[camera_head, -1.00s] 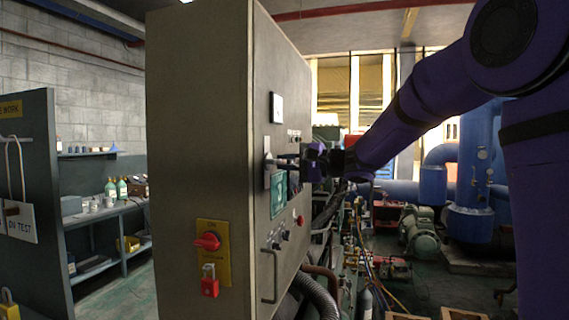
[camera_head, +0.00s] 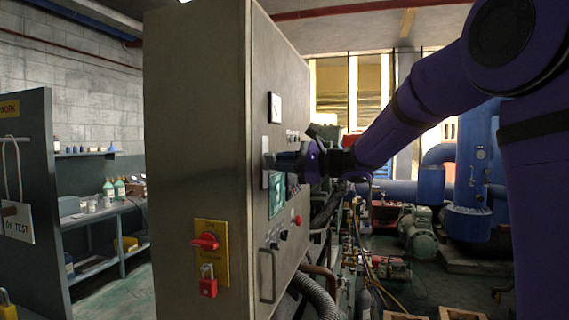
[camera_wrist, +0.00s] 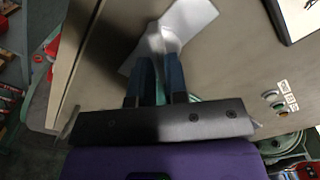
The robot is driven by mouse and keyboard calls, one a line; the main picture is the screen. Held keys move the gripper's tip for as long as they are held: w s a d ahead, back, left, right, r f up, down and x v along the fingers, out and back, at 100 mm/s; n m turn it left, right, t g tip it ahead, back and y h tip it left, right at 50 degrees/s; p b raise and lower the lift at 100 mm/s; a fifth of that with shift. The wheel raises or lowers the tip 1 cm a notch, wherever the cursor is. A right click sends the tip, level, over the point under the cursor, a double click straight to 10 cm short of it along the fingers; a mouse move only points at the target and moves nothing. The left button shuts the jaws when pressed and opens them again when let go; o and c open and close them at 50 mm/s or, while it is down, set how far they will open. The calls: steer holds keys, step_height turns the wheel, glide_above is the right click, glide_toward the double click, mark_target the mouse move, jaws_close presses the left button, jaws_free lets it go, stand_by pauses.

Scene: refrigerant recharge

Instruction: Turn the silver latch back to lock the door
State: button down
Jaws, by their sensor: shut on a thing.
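The silver latch (camera_wrist: 164,40) is on a pale plate (camera_wrist: 195,20) on the cabinet door; its outer part shows just beyond my fingertips in the wrist view. My gripper (camera_wrist: 160,72) is shut on the latch, its two dark fingers close together. In the head view the plate (camera_head: 265,163) stands near the left edge of the grey cabinet's door (camera_head: 290,100), and my gripper (camera_head: 277,161) reaches it from the right. The latch itself is mostly hidden by my fingers there. The door looks flush with the cabinet.
A green panel (camera_head: 277,196) sits just below my gripper, with a red button (camera_head: 298,220) and a door handle (camera_head: 267,276) lower down. A red rotary switch (camera_head: 206,241) is on the cabinet's left face. Hoses (camera_head: 318,292) and pipework crowd the floor on the right.

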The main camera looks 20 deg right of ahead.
steer(key=shift+m, duration=0.5)
steer(key=m, duration=0.4)
steer(key=shift+f+m, duration=0.1)
steer(key=shift+m, duration=0.2)
steer(key=m, duration=0.3)
steer(key=c, duration=1.2)
jaws_free()
